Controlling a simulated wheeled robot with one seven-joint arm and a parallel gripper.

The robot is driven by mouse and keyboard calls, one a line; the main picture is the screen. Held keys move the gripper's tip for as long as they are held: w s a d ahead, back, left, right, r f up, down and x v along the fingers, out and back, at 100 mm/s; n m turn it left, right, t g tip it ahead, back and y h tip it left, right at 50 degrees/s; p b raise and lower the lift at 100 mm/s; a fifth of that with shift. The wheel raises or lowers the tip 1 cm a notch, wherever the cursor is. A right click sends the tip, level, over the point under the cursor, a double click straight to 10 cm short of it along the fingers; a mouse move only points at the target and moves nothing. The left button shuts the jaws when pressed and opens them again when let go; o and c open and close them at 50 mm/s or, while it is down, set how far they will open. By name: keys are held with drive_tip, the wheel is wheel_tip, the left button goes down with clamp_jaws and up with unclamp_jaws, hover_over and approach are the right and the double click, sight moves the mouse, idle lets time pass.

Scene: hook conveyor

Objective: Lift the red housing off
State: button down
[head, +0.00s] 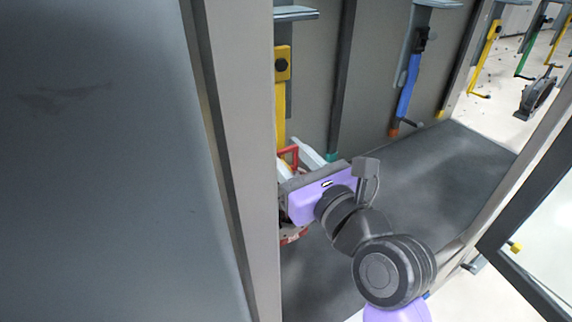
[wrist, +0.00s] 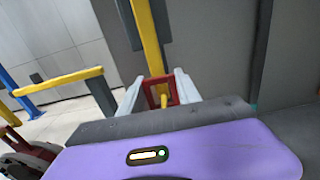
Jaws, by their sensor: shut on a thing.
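The red housing (wrist: 160,90) shows as a red frame between the two pale fingers of my gripper (wrist: 158,86) in the wrist view. In the head view a red loop of it (head: 291,150) shows beside the fingers, partly behind the grey post. My gripper (head: 302,158) is shut on it. A yellow hook (head: 281,95) comes down from above, and in the wrist view the yellow hanger (wrist: 147,38) runs down behind the red frame. A yellow tip shows inside the frame; I cannot tell whether it bears the housing. My palm hides the lower part.
A grey post (head: 245,150) and wide panel stand close at the left of my arm. A blue hook (head: 408,88) hangs farther right, with more yellow and green hooks beyond. The dark floor (head: 430,190) right of my gripper is clear. A yellow rail (wrist: 58,80) shows at left in the wrist view.

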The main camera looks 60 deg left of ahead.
drive_tip(key=shift+r, duration=0.75)
drive_tip(key=shift+d+f, duration=0.15)
drive_tip(key=shift+d, duration=0.95)
drive_tip(key=s+d+f+b, duration=0.1)
drive_tip(key=d+b, duration=0.3)
drive_tip(key=d, duration=1.1)
drive_tip(key=shift+s+d+f, duration=0.3)
drive_tip(key=shift+d+f, duration=0.1)
drive_tip(key=shift+d, duration=0.1)
drive_tip(key=d+b, duration=0.1)
drive_tip(key=d, duration=0.5)
drive_tip(key=shift+s+b, duration=0.25)
drive_tip(key=shift+b, duration=0.1)
drive_tip(key=shift+d, duration=0.2)
